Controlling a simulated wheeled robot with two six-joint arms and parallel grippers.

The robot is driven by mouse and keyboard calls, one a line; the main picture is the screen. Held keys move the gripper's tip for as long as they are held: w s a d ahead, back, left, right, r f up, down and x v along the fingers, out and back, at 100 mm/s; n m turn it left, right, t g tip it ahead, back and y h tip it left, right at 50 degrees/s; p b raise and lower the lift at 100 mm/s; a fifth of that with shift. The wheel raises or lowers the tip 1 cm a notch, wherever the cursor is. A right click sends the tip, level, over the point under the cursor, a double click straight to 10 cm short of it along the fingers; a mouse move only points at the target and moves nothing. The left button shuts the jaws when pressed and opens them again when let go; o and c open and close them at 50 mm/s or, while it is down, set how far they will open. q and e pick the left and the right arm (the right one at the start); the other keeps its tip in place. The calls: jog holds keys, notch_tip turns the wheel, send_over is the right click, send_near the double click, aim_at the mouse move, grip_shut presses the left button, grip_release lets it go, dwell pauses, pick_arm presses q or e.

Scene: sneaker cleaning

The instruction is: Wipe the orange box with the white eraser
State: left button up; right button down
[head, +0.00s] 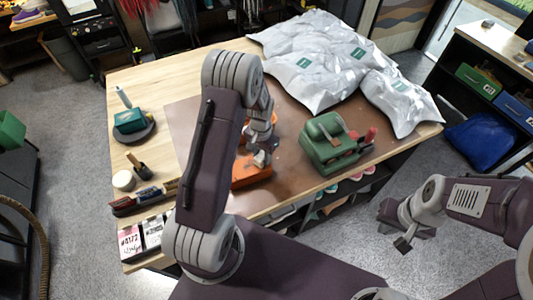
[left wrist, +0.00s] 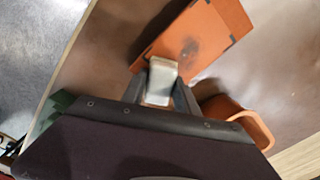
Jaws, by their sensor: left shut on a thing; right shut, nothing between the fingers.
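The orange box (head: 252,179) lies on the brown mat on the table, partly hidden behind my left arm. In the left wrist view the orange box (left wrist: 214,35) shows a dark smudge on its upper face. My left gripper (head: 262,157) is over the box, shut on the white eraser (left wrist: 161,80). The eraser sits between the fingertips near the box's edge, beside the smudge; I cannot tell whether it touches the box. My right gripper (head: 402,226) is shut and empty, off the table at the right.
An orange open container (left wrist: 236,112) stands near the box. A green machine (head: 330,143) with red parts is to its right. Silvery bags (head: 318,65) cover the back right. Brushes (head: 140,198), a white jar (head: 123,180) and a green block (head: 129,121) stand at the left.

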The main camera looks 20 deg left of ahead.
pick_arm(q)
jog(key=shift+s+a+r, duration=0.1)
jog(key=shift+s+a, duration=0.7)
jog(key=shift+d, duration=0.1)
jog(key=shift+w+r+p, duration=0.1)
jog(key=shift+r+p, duration=0.1)
jog(key=shift+p, duration=0.1)
notch_tip(320, 180, up, 6)
jog(key=p, duration=0.4)
jog(key=shift+f+p, duration=0.2)
jog(key=shift+p, duration=0.15)
jog(key=shift+r, duration=0.1)
notch_tip(320, 180, up, 3)
jog(key=p, duration=0.3)
